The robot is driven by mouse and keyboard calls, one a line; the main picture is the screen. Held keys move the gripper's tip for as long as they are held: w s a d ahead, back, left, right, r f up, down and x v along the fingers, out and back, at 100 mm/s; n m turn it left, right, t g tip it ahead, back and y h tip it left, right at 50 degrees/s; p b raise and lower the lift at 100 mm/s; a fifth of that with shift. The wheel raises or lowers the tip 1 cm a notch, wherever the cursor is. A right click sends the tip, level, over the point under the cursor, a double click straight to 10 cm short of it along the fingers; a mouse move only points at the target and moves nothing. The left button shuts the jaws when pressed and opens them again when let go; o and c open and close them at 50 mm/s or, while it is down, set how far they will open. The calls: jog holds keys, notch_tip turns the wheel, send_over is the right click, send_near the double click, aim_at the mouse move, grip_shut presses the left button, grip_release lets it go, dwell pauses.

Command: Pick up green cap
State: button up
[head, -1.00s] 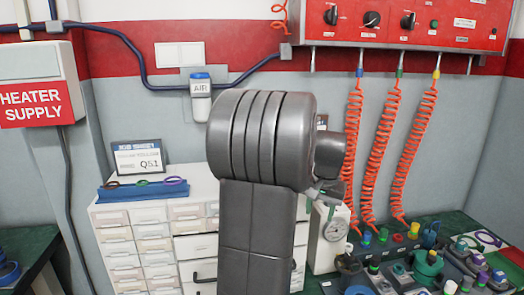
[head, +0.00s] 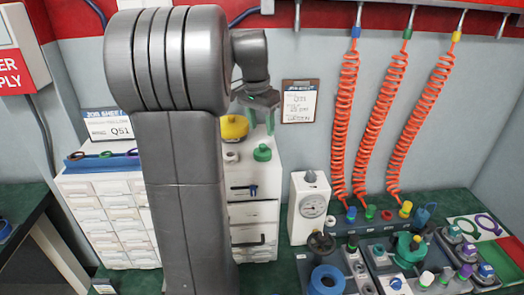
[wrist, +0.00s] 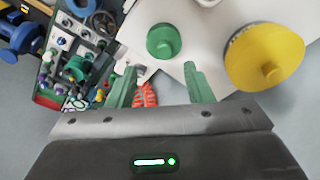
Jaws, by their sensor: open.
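The green cap (head: 262,153), round with a small knob on top, sits on top of the white drawer cabinet. In the wrist view the green cap (wrist: 163,41) lies just beyond my fingertips, roughly in line with the gap between them. My gripper (head: 261,122) is above the green cap in the head view, with its green fingers pointing down. In the wrist view my gripper (wrist: 160,68) has its fingers spread apart with nothing between them. The cap is not touched by the fingers as far as I can see.
A larger yellow cap (head: 234,127) stands left of the green one, and a white ring-like part (head: 231,157) sits beside it. A clipboard (head: 299,101) hangs on the wall behind. A gauge box (head: 311,205) and a crowded green bench are to the right.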

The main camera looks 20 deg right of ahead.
aim_at(262, 145)
jog(key=shift+w+d+f+p, duration=0.1)
jog(key=shift+w+f+p, duration=0.1)
jog(key=shift+f, duration=0.95)
jog(key=shift+w+d+f+p, duration=0.1)
jog(key=shift+w+d+f, duration=0.05)
jog(key=shift+f, duration=1)
jog(key=shift+w+d+f+p, duration=0.1)
jog(key=shift+w+f, duration=0.1)
jog(key=shift+f, duration=0.95)
grip_shut()
